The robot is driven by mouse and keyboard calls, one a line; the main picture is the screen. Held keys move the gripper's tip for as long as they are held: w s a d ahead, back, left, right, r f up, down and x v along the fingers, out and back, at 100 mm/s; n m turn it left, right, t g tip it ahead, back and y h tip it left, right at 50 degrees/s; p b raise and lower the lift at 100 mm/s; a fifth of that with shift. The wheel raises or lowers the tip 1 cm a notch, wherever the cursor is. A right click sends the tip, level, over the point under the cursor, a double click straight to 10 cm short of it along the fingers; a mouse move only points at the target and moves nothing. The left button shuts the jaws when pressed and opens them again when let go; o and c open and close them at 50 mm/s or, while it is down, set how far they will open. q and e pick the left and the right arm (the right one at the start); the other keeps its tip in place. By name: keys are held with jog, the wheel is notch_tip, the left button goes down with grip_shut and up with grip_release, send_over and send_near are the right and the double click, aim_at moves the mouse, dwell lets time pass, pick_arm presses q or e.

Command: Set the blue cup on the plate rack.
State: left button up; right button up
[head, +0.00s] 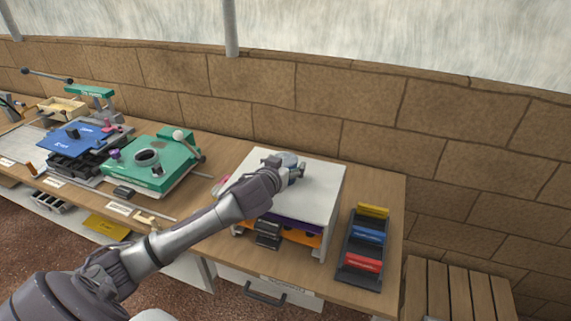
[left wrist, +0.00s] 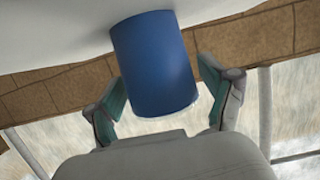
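The blue cup (left wrist: 152,65) is large in the left wrist view, with the white surface behind its upper end. Coloured plates sit under the white top. I cannot tell for certain which unit is the plate rack. My right gripper is out of view.
A dark holder (head: 347,272) with yellow, blue and red blocks stands right of the white-topped unit. A green press (head: 160,168) and a blue-plated machine (head: 80,138) stand to the left. A brick wall (head: 370,100) runs behind the wooden bench (head: 385,190).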

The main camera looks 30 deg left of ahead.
pick_arm(q)
jog(key=shift+r, duration=0.2)
jog(key=shift+s, duration=0.25)
jog(key=b+v, duration=0.2)
jog(key=v, duration=0.9)
jog(key=shift+s+d+r, duration=0.1)
jog(key=shift+s+d, duration=0.05)
jog(key=shift+s, duration=0.1)
